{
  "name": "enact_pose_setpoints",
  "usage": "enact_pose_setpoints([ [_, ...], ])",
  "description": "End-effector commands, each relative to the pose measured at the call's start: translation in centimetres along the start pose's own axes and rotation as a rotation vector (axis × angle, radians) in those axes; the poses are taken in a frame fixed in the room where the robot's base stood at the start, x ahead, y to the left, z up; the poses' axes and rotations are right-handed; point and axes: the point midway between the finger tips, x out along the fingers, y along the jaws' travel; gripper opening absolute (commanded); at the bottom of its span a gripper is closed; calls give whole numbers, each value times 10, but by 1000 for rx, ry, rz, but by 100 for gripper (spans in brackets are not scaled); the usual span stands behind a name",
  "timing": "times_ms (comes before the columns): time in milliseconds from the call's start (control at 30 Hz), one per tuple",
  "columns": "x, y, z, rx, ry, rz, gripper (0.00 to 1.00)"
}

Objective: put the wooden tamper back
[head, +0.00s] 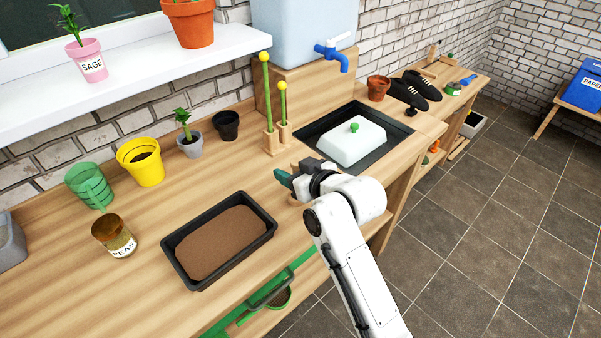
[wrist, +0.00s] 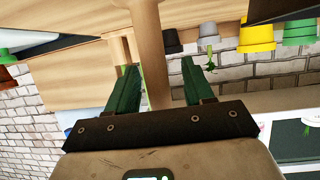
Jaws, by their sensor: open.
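My gripper (head: 284,178) is over the bench near its front edge, between the soil tray and the sink. Its two green fingers are open, as the wrist view also shows (wrist: 161,85). An upright wooden shaft, which looks like the wooden tamper (wrist: 150,45), stands in the gap between the fingers in the wrist view, with room on both sides. Whether a finger touches it I cannot tell. In the head view my gripper and wrist hide most of it.
A black tray of soil (head: 176,270) lies left of my gripper. A dark sink (head: 309,139) with a white lidded dish (head: 352,142) is at the right. A wooden holder (head: 271,143) with yellow-tipped sticks stands behind. Pots (head: 146,172) line the back.

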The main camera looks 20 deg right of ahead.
Motion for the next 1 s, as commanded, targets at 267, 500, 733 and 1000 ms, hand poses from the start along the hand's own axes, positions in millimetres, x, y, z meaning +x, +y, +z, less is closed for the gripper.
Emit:
enact_pose_setpoints([
  [267,-39,0,0,1,2,0,52],
  [500,-87,0,-1,1,2,2,52],
  [733,-115,0,-1,0,1,0,52],
  [1000,-121,0,-1,0,1,0,52],
])
